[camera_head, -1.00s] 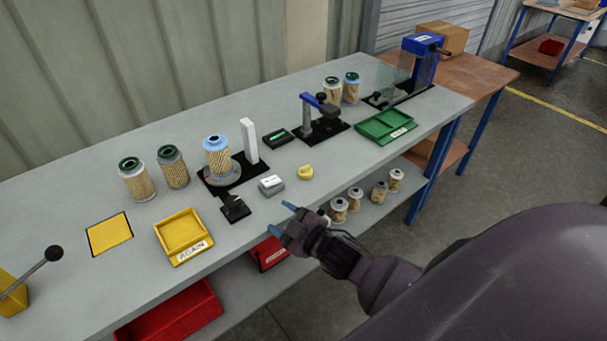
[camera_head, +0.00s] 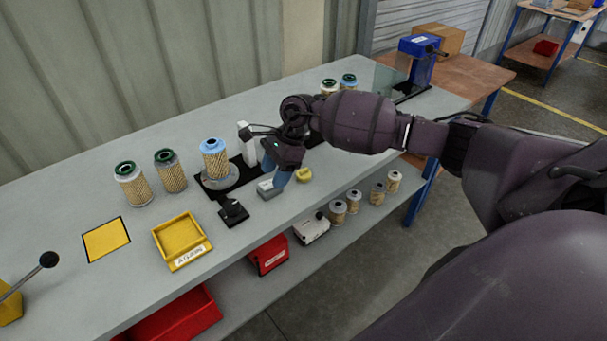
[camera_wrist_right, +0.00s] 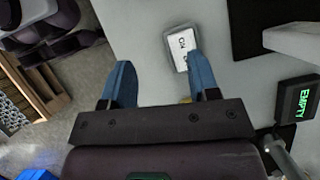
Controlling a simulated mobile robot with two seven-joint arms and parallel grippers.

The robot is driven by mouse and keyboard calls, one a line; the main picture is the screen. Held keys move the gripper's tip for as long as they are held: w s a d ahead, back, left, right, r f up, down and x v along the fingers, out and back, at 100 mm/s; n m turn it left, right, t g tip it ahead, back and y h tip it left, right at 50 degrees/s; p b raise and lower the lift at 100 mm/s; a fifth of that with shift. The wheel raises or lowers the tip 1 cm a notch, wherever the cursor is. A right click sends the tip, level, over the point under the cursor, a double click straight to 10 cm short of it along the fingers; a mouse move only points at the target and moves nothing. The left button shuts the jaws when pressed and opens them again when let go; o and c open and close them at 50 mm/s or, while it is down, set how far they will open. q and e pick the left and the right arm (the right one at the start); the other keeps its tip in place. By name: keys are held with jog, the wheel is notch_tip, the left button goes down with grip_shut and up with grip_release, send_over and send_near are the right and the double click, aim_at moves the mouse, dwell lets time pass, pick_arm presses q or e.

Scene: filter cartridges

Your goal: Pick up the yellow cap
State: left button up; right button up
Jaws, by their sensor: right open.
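The yellow cap (camera_head: 303,175) lies on the grey bench, right of a small grey block with a white label (camera_head: 268,189). My right gripper (camera_head: 275,170) is open and empty, with its blue fingers above the bench between the labelled block and the cap. In the right wrist view the open fingers (camera_wrist_right: 159,62) point toward the bench. The labelled block (camera_wrist_right: 179,45) shows near the right finger there. Only a sliver of yellow (camera_wrist_right: 186,100) shows beside that finger; the gripper body hides the rest. My left gripper is not in view.
A blue-topped cartridge (camera_head: 215,158) stands in a fixture behind the gripper, beside a white post (camera_head: 246,146). A yellow tray (camera_head: 205,246) and several green-topped cartridges are to the left. My right arm covers the bench's right part. The lower shelf holds several cartridges and a red bin (camera_head: 268,257).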

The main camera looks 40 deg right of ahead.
aim_at(304, 171)
jog(key=w+d+r+n+h, duration=0.25)
jog(key=d+r+h, duration=0.2)
jog(key=d, duration=0.55)
jog(key=shift+m+h, duration=0.35)
notch_tip(304, 171, down, 11)
jog(key=shift+s, duration=0.15)
jog(key=c, duration=0.5)
